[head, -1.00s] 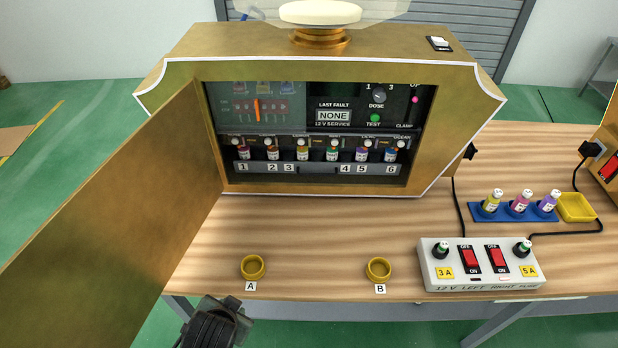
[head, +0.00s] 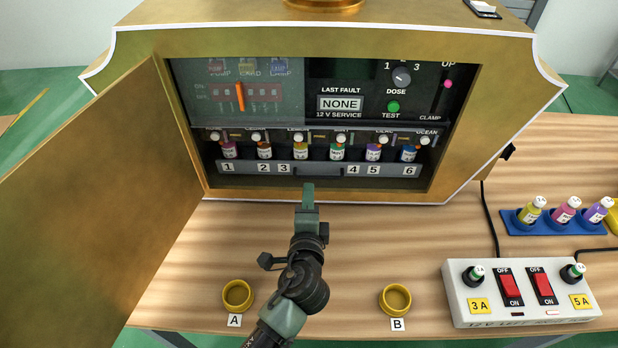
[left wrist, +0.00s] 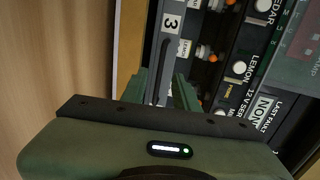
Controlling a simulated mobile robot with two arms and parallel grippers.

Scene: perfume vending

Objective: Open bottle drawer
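The bottle drawer (head: 255,169) is a grey strip with labels 1 to 6, low inside the gold machine, with a row of small bottles above it. It looks shut. In the left wrist view the dark handle bar (left wrist: 158,72) runs beside label 3. The green fingers of my left gripper (left wrist: 160,88) stand apart, one on each side of the bar's line. I cannot tell whether they touch it. My right gripper is in no view.
The machine's gold door (head: 95,215) stands open on the left. Yellow rings A (head: 237,296) and B (head: 396,300) lie on the table in front. A white switch box (head: 522,294) and blue bottle rack (head: 555,224) are to the right.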

